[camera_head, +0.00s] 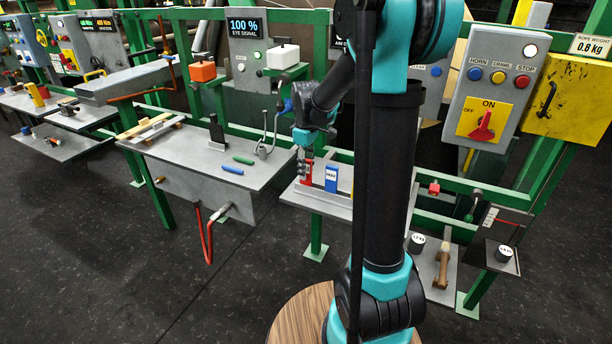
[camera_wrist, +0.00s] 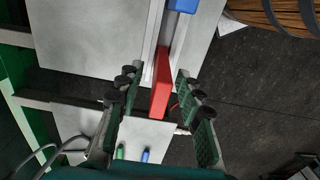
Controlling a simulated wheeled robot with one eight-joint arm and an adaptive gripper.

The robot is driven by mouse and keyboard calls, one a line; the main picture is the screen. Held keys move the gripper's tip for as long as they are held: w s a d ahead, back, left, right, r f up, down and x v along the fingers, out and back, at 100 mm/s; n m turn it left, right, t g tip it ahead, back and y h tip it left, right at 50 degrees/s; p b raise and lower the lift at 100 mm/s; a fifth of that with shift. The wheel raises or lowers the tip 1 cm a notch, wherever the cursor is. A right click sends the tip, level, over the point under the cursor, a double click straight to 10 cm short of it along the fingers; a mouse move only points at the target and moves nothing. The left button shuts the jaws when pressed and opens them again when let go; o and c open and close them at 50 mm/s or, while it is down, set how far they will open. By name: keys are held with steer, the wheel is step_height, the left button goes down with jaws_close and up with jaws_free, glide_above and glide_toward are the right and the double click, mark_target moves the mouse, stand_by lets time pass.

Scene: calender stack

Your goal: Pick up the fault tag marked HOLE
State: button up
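A red tag (camera_head: 308,172) stands upright on the small grey shelf left of my arm in the head view. Its lettering is too small to read, so I cannot tell if it says HOLE. A blue tag (camera_head: 332,178) with a white label stands just right of it. My gripper (camera_head: 304,158) is over the red tag, pointing down. In the wrist view my gripper (camera_wrist: 156,80) is open, with one finger on each side of the red tag (camera_wrist: 162,88) and gaps visible between. The blue tag (camera_wrist: 183,5) shows at the top edge.
The tags stand along a rail on the shelf (camera_head: 318,202). A grey table (camera_head: 195,148) to the left holds a green and a blue marker and a hooked metal holder (camera_head: 263,150). A control box (camera_head: 487,85) with a red switch stands right of my arm.

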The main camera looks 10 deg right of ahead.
jaws_close()
steer(key=shift+r, duration=0.1)
